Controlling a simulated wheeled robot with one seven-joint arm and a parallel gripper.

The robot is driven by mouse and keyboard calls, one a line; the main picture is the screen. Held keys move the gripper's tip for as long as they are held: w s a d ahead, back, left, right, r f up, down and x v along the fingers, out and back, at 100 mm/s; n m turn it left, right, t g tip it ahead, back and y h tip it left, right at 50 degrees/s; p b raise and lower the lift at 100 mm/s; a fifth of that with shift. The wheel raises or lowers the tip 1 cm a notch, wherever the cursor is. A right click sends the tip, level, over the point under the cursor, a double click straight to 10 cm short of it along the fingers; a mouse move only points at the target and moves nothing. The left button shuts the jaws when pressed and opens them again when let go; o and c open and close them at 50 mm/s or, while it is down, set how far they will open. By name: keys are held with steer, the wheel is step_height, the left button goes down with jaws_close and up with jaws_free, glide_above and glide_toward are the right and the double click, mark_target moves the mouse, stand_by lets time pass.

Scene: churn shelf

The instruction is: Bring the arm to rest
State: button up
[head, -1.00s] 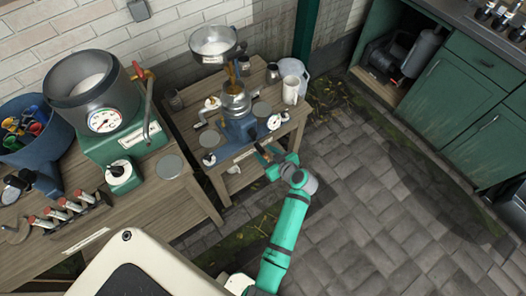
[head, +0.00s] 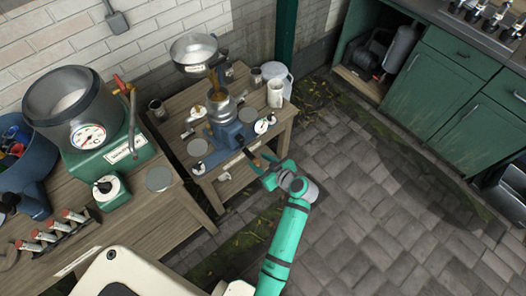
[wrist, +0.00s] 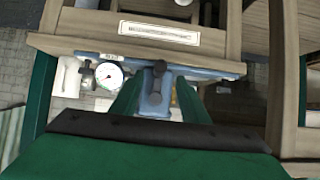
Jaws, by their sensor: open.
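My green arm reaches up from the bottom of the head view. My gripper (head: 256,163) is at the front edge of the small wooden bench (head: 198,163). In the wrist view its two green fingers (wrist: 160,98) stand apart, with nothing seen held between them. A blue-grey part with a dark knob (wrist: 158,68) shows between and beyond the fingers; I cannot tell whether they touch it. A white dial gauge (wrist: 109,75) is just left of the fingers.
The small bench carries a blue stand (head: 227,135) under a metal bowl (head: 193,48), plus a white mug (head: 275,93). At left a larger bench holds a gauged tank (head: 66,100). Green cabinets (head: 440,110) stand at upper right. The paved floor (head: 350,190) right of the arm is clear.

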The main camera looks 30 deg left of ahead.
steer(key=s+d+f+m+t+h, duration=0.3)
steer(key=s+d+m+t+h, duration=0.55)
steer(key=s+d, duration=0.75)
steer(key=s+d+r+m+t+h, duration=0.1)
steer(key=s+d+r+m, duration=0.1)
steer(key=s+d+r, duration=0.2)
steer(key=s+d+r+m+t+h, duration=0.1)
steer(key=s+d+r+m, duration=0.2)
steer(key=s+r, duration=0.7)
steer(key=shift+s+d+r, duration=0.15)
steer(key=shift+d+r, duration=0.25)
steer(key=shift+r, duration=2.6)
steer(key=shift+t, duration=0.25)
